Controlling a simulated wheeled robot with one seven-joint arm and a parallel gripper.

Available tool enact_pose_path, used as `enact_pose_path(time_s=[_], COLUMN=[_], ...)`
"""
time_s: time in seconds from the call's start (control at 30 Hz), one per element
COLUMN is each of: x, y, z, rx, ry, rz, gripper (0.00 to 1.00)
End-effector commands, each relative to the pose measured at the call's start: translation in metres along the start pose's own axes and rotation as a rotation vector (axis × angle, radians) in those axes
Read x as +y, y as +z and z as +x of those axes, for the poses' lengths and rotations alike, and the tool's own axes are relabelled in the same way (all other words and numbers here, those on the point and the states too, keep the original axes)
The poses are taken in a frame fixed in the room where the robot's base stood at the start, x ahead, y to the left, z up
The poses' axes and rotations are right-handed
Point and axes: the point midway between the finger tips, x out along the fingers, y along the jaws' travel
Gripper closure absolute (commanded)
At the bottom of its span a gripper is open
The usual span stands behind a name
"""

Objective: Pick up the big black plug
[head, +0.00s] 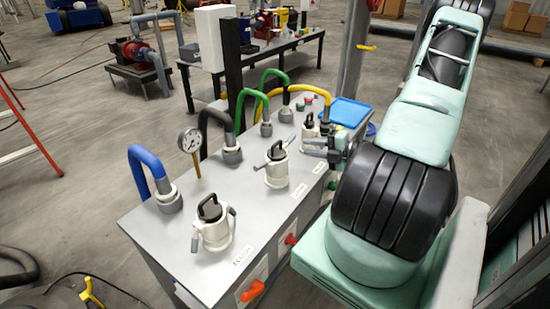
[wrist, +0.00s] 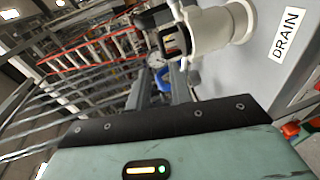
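Black plugs with loop handles sit in white lever couplings on the grey bench top: the front one (head: 209,208), the middle one (head: 276,151) and the far one (head: 308,120). The front plug looks largest in the head view, though it is also closest. My gripper (head: 322,146) is beside the far coupling, at its near right side. In the wrist view, my gripper (wrist: 163,80) has its two fingers apart with nothing between them. A black handle (wrist: 172,40) on a white coupling (wrist: 213,30), by a DRAIN label, lies just beyond the fingertips. The fingers partly overlap the coupling's lower side.
Blue (head: 139,164), black (head: 217,115), green (head: 241,103) and yellow (head: 290,90) hoses rise along the bench's far side. A pressure gauge (head: 190,140) stands between hoses. A blue tray (head: 345,112) lies at the far end. Orange valve handles (head: 252,290) stick out from the front face.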

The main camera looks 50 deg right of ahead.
Motion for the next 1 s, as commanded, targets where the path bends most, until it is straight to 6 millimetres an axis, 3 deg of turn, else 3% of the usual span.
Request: enact_pose_path(time_s=[0.3, 0.67, 1.0], x=[0.001, 0.000, -0.003], y=[-0.002, -0.003, -0.003], z=[0.067, 0.099, 0.141], rx=[0.007, 0.005, 0.004], ry=[-0.001, -0.001, -0.001], rz=[-0.002, -0.002, -0.003], gripper=[0.78, 0.78, 0.78])
